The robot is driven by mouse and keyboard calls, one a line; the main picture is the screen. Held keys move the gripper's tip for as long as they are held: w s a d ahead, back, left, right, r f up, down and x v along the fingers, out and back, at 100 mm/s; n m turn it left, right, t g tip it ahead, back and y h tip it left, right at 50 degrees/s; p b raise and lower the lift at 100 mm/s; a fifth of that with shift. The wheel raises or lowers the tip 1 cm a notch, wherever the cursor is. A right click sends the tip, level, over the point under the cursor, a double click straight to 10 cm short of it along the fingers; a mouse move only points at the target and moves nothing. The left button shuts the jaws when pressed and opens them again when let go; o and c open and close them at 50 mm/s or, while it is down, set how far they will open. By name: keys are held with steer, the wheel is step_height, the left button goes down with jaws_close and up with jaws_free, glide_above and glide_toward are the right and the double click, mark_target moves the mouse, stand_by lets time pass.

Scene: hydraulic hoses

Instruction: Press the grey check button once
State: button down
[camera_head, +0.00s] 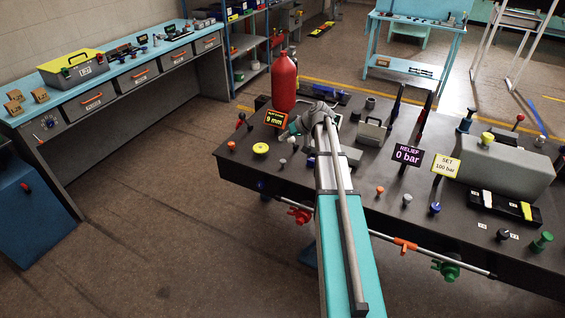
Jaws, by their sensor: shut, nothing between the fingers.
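My gripper (286,133) is shut and empty, low over the left part of the dark bench. It is small in view and partly hidden by my wrist. Another greyish-purple knob (407,198) stands near the front edge, below the RELIEF sign. I cannot tell for sure which is the grey check button. Whether the gripper touches anything on the bench is too small to tell.
A red cylinder (285,82) stands behind the gripper, next to a "9 mm" sign (275,119). A yellow button (260,148) and an orange knob (231,145) are to the left. The RELIEF sign (408,156), SET sign (445,166) and a grey block (505,168) are to the right.

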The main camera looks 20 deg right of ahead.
mark_target(284, 161)
steer(key=shift+f+b, duration=4.1)
steer(key=shift+f, duration=0.15)
steer(key=shift+f+b, duration=0.95)
steer(key=shift+r, duration=0.2)
steer(key=shift+r+p, duration=0.8)
steer(key=shift+p, duration=0.2)
steer(key=shift+w+r, duration=0.1)
steer(key=shift+r+p, duration=2.4)
steer(key=shift+p, duration=0.1)
